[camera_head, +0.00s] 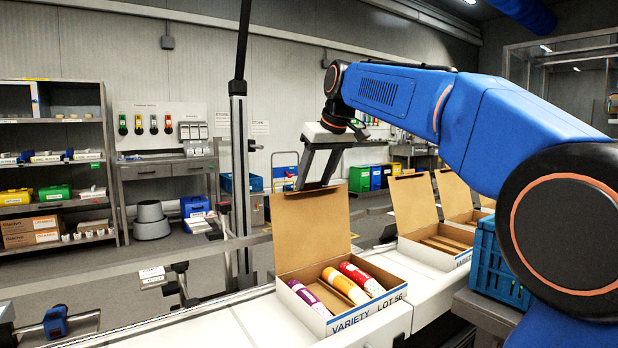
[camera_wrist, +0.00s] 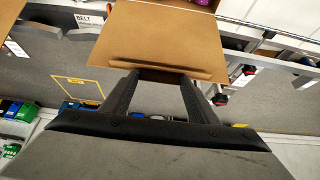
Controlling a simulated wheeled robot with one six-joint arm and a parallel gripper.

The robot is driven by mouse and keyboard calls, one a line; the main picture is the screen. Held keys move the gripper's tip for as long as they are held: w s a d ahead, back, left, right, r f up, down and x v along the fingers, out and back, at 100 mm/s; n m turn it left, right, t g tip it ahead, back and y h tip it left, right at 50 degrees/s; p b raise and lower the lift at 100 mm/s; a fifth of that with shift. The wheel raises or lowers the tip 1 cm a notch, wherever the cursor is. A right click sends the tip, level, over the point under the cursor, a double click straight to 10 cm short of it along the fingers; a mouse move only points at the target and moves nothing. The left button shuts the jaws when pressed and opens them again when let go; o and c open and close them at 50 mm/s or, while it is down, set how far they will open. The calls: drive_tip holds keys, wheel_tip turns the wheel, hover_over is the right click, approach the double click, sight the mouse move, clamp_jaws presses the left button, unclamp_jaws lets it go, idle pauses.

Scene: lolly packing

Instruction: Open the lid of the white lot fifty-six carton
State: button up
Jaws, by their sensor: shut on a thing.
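The white carton (camera_head: 366,317) marked "VARIETY LOT 56" stands on the white belt in the head view. Its brown-lined lid (camera_head: 311,232) stands raised, close to upright, at the back of the box. A purple tube (camera_head: 309,298), an orange tube (camera_head: 345,285) and a red tube (camera_head: 362,279) lie inside. My gripper (camera_head: 315,184) is above the lid, with its fingers reaching down to the lid's top edge. In the wrist view, my gripper (camera_wrist: 158,75) has its fingers at the lid's edge flap (camera_wrist: 165,67), shut on the lid.
Another open carton (camera_head: 425,257) with brown dividers stands farther along the belt (camera_head: 165,330), with more open cartons behind it. A blue crate (camera_head: 497,265) sits at the right, under my arm. Shelves (camera_head: 52,165) stand far left.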

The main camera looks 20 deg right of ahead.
drive_tip(key=shift+s+d+f, duration=0.1)
drive_tip(key=shift+s+d, duration=0.05)
drive_tip(key=shift+s, duration=0.35)
drive_tip(key=o, duration=1.5)
drive_tip(key=v, duration=1.7)
drive_tip(key=shift+r, duration=0.25)
drive_tip(key=shift+w+d, duration=0.1)
